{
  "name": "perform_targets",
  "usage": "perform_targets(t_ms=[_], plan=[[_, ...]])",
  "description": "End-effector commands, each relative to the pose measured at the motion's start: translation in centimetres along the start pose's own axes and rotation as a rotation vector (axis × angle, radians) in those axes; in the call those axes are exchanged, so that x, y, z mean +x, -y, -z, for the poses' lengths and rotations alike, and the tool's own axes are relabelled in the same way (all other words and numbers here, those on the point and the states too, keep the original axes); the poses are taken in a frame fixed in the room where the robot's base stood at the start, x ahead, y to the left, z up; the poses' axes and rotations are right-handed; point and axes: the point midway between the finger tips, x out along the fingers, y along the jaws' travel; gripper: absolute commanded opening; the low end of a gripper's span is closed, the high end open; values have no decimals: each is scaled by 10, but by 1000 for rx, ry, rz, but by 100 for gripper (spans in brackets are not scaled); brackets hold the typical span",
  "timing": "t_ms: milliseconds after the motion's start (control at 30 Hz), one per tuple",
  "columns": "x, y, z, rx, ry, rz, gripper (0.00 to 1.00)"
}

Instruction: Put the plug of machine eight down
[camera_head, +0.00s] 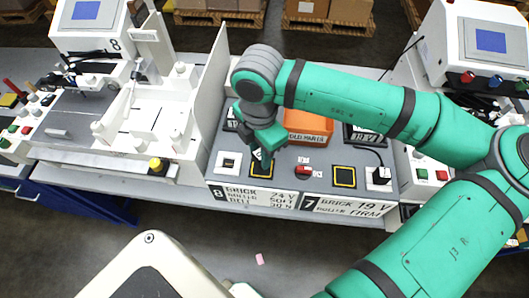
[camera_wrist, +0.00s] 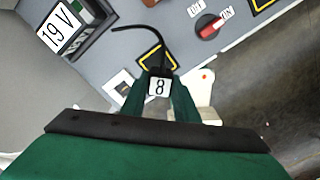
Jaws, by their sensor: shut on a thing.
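My gripper (camera_head: 259,152) is over the left part of the grey panel, at the far edge of the left yellow-framed black square (camera_head: 260,171). In the wrist view my gripper (camera_wrist: 162,92) is shut on a dark plug (camera_wrist: 158,86) with a white label reading 8. A black cable curves from the plug. The plug overlaps part of the yellow-framed square (camera_wrist: 147,58); I cannot tell whether it touches the panel. A white socket plate (camera_head: 228,163) is left of the square and looks empty. It also shows in the wrist view (camera_wrist: 119,84).
A red OFF/ON switch (camera_head: 303,172) lies right of the square. Farther right are a second yellow-framed square (camera_head: 344,177) and a socket with a black plug (camera_head: 379,177). An orange bin (camera_head: 308,126) stands behind. A white upright panel (camera_head: 215,98) bounds the left.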

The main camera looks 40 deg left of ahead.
Motion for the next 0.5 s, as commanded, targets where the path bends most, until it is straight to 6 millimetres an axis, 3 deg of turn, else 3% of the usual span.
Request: perform_targets(t_ms=[333, 500], plan=[[37, -1, -5, 7, -2, 0, 0], [42, -1, -5, 7, 0, -1, 0]])
